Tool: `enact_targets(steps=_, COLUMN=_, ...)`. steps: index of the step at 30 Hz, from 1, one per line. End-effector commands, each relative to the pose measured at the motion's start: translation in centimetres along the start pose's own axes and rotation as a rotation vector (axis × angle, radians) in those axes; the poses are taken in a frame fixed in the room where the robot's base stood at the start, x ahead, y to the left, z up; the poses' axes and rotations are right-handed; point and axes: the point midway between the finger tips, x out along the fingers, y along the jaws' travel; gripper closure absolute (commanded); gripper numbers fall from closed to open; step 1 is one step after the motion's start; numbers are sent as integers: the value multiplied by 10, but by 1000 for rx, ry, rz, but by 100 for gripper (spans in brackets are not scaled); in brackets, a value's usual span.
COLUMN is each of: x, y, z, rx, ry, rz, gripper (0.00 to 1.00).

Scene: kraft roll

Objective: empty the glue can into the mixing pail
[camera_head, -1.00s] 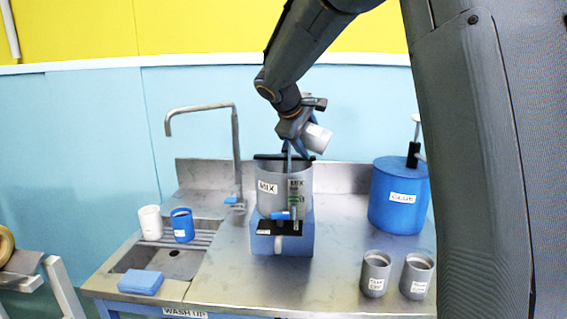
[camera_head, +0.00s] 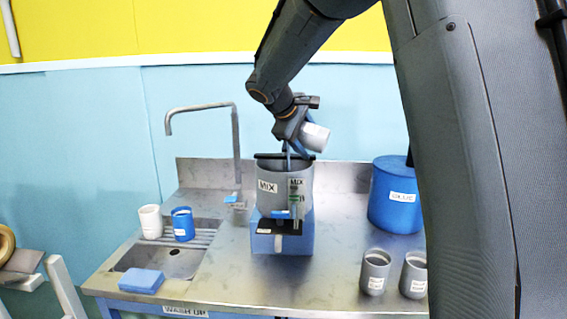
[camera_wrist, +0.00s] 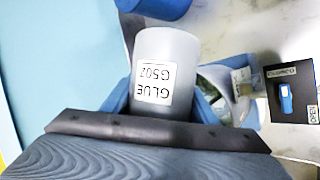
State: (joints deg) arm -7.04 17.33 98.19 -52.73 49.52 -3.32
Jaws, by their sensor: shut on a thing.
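My gripper (camera_head: 293,136) is shut on a pale grey can (camera_head: 314,136) and holds it tilted above the mixing pail. In the wrist view the can (camera_wrist: 165,62) carries a label reading GLUE G502, upside down, between the blue fingers. The grey mixing pail (camera_head: 270,200), labelled MIX, stands on a blue block-like base with a tap at its front. In the wrist view the pail is partly hidden behind the can and a finger, and some of its pale inside shows (camera_wrist: 215,85). I cannot tell whether anything is flowing from the can.
A blue drum (camera_head: 390,214) labelled GLUE stands at the right. Two grey cups (camera_head: 375,272) (camera_head: 414,275) stand at the front right. A sink with a tall tap (camera_head: 236,150), white cup (camera_head: 150,222), blue cup (camera_head: 182,225) and blue sponge (camera_head: 141,281) is at the left.

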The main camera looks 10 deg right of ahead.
Motion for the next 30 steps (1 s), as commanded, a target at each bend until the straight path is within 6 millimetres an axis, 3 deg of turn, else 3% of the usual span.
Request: enact_targets(steps=30, x=0, y=-3, z=-7, rx=-77, ry=-74, rz=33, gripper=86)
